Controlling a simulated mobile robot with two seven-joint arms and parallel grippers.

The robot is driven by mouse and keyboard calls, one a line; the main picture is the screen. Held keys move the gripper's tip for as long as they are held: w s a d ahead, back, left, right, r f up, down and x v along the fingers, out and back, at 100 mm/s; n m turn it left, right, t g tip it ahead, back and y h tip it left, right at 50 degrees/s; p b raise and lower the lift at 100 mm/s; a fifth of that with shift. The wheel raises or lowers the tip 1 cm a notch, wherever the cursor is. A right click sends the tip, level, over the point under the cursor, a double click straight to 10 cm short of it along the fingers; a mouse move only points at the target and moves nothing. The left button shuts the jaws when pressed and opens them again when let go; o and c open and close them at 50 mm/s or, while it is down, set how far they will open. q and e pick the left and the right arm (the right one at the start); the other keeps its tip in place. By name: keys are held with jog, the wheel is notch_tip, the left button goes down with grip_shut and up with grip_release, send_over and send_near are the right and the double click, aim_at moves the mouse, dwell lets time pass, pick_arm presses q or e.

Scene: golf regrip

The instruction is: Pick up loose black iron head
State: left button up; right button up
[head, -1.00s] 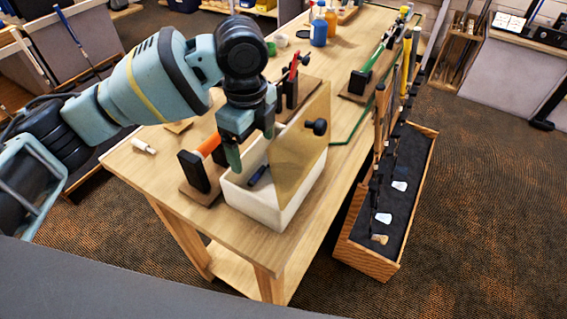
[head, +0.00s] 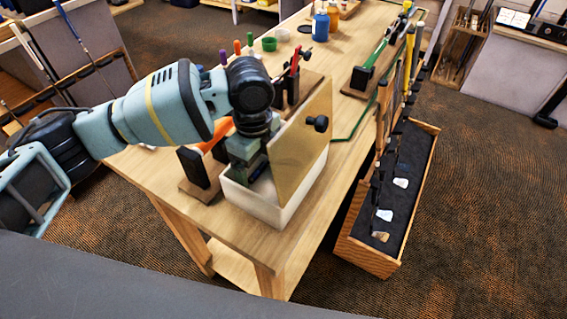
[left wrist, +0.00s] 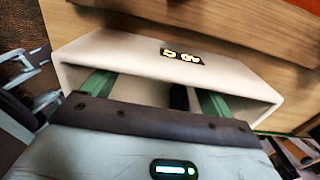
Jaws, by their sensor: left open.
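The black iron head is hidden in the head view by my gripper and the tilted tan panel. In the left wrist view a dark piece (left wrist: 179,97), probably the iron head, shows inside the white bin (left wrist: 130,52), nearer the right finger. The bin also shows in the head view (head: 262,205) at the table's near end. My left gripper (head: 245,168) points down into the bin. In the left wrist view its two green fingers (left wrist: 155,92) are spread apart, one on each side of the dark piece. I cannot tell whether they touch it. My right gripper is not in view.
The tan panel (head: 303,145) with a black knob (head: 317,124) leans over the bin's right side. A black clamp block (head: 194,172) stands left of the bin. Clubs stand in a wooden rack (head: 352,250) on the right. Bottles and cups sit farther back.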

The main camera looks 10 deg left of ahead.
pick_arm(q)
jog(key=c, duration=1.4)
jog(key=shift+w+a+r, duration=0.1)
jog(key=shift+r, duration=0.1)
